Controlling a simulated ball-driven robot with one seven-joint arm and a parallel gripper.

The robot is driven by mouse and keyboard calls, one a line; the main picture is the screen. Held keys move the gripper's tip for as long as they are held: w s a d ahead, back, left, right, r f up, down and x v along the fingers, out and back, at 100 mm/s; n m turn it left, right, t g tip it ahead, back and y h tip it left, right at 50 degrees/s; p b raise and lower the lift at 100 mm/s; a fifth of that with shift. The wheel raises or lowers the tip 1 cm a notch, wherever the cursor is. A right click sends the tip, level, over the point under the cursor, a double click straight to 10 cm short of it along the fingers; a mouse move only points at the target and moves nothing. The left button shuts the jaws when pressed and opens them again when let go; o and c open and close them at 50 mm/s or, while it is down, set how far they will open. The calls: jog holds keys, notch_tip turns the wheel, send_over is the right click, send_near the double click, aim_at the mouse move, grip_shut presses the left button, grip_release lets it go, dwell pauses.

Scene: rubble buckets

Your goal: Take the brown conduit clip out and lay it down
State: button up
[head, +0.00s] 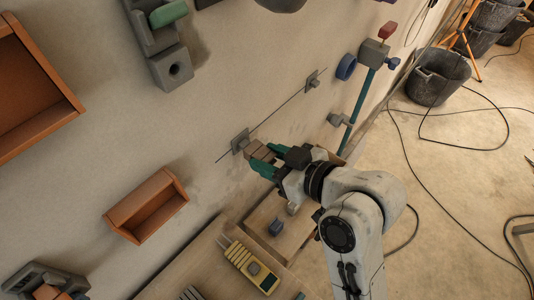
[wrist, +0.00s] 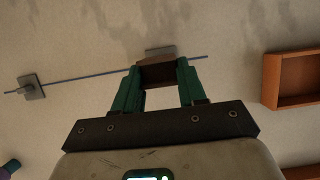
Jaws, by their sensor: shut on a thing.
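My gripper (head: 262,160) has green fingers and is close to the wall. In the wrist view, the fingers (wrist: 158,78) are shut on the brown conduit clip (wrist: 157,72), one on each side. In the head view the clip (head: 263,153) shows only partly between the fingers. A grey wall bracket (head: 240,141) with a thin line running through it is right beside the clip. In the wrist view this bracket (wrist: 159,51) is mostly hidden behind the clip. I cannot tell whether the clip still touches it.
A second grey bracket (head: 312,80) holds the line's other end. Orange-brown open boxes (head: 148,206) are fixed on the wall. A teal pipe (head: 358,108) stands to the right.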

jog(key=shift+s+d, duration=0.3)
jog(key=shift+d, duration=0.05)
dwell(0.3)
jog(key=shift+s+d, duration=0.5)
jog(key=shift+d, duration=0.1)
jog(key=shift+f, duration=0.1)
